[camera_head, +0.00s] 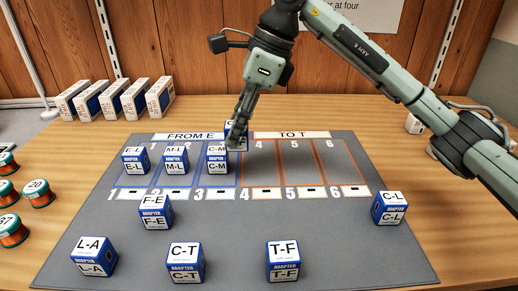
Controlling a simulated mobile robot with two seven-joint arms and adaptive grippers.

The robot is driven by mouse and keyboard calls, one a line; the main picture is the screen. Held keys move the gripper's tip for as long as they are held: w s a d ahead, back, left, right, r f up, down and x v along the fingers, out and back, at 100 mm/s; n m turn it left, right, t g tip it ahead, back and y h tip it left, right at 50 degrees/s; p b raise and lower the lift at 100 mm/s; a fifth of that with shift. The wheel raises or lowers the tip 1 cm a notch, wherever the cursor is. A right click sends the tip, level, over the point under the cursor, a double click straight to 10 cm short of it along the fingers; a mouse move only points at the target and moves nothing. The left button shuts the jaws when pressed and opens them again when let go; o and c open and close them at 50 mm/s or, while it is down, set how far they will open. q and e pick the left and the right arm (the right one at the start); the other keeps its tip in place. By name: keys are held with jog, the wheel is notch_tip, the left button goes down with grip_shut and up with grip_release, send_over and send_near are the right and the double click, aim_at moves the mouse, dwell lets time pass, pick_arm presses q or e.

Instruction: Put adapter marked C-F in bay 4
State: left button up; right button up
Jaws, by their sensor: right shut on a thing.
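My right gripper (238,118) is shut on a blue-and-white adapter cube (236,136) at the far side of the mat, behind the C-M adapter. The gripper and the C-M adapter hide much of the held cube, and I cannot read its label or tell whether it touches the mat. No adapter in view is readable as C-F. Bay 4 (262,166), outlined in orange under TO T, shows bare mat. My left gripper is not in view.
Adapters E-L (135,161), M-L (176,161) and C-M (216,160) stand in bays 1, 2 and 3. Bays 5 and 6 are empty. Adapters F-E (155,213), L-A (94,257), C-T (186,263), T-F (283,262) and C-L (390,208) stand on the grey mat (340,235).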

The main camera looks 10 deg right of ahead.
jog(key=d+f, duration=0.2)
jog(key=d, duration=0.1)
jog(key=w+d, duration=0.1)
jog(key=shift+d+f, duration=0.35)
jog(key=shift+f, duration=0.05)
notch_tip(320, 180, down, 4)
jog(key=shift+r+p, duration=0.1)
jog(key=shift+p, duration=0.25)
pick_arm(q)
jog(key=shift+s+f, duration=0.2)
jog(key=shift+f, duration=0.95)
pick_arm(e)
jog(key=shift+f, duration=0.2)
